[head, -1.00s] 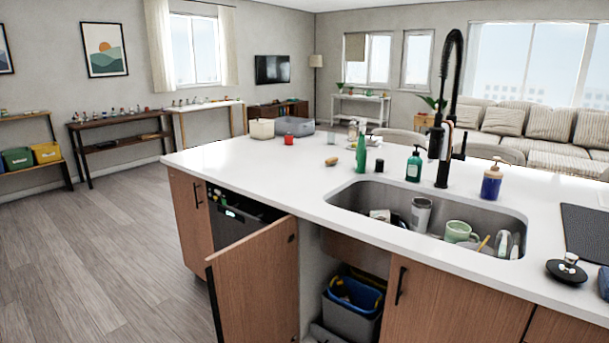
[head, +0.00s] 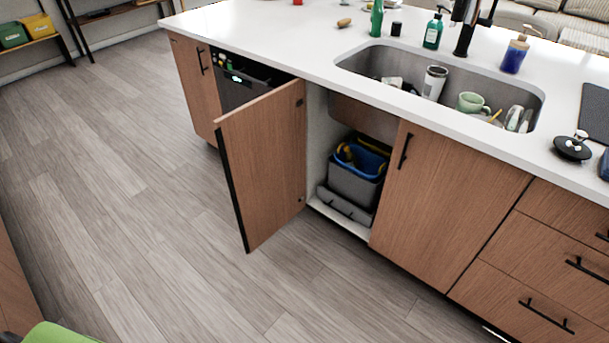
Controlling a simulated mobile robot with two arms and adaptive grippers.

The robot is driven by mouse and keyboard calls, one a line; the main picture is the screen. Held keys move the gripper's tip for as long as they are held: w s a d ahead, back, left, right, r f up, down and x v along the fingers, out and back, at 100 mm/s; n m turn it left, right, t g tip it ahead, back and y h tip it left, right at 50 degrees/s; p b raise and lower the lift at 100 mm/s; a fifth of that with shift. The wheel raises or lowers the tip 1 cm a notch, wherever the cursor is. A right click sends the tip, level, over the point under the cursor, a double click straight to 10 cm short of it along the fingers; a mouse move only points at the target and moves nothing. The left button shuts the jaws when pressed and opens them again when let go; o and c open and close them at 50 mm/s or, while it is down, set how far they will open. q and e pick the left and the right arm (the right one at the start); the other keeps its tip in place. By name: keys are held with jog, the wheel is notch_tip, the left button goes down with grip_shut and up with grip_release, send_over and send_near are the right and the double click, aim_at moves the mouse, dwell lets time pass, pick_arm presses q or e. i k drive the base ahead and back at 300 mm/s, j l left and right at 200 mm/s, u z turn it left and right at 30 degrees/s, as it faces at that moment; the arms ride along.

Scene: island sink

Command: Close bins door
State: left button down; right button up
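The bins door (head: 262,165) is a wooden cabinet door under the island sink. It stands open, swung out to the left from its hinges at the left side of the opening, with a long dark handle (head: 231,190) along its free edge. The open cabinet holds grey bins (head: 354,187), one with a blue and yellow rim or liner, on a grey base inside the cabinet. Neither of my grippers shows in the head view.
A dishwasher (head: 236,82) sits left of the door, its front partly hidden. A closed cabinet door (head: 440,205) and drawers (head: 545,265) stand to the right. The white countertop (head: 290,38) overhangs above. A green object (head: 62,334) shows at the bottom left. The wooden floor before the door is clear.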

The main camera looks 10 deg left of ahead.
aim_at(261, 143)
jog(key=i+j+z, duration=0.1)
jog(key=j+z, duration=0.25)
jog(key=j, duration=0.15)
jog(key=j+z, duration=0.75)
jog(key=j, duration=0.7)
jog(key=k+j+z, duration=0.1)
jog(key=j, duration=0.4)
jog(key=k+j, duration=0.1)
jog(key=j, duration=0.35)
jog(key=k+j, duration=0.1)
jog(key=j, duration=0.35)
jog(key=j+z, duration=0.1)
jog(key=j, duration=0.35)
jog(key=k+j, duration=0.15)
jog(key=j, duration=0.3)
jog(key=i+j+z, duration=0.1)
jog(key=j, duration=0.2)
jog(key=i+j+z, duration=0.1)
jog(key=j, duration=0.25)
jog(key=i+j+z, duration=0.35)
jog(key=i+j, duration=0.25)
jog(key=j, duration=0.15)
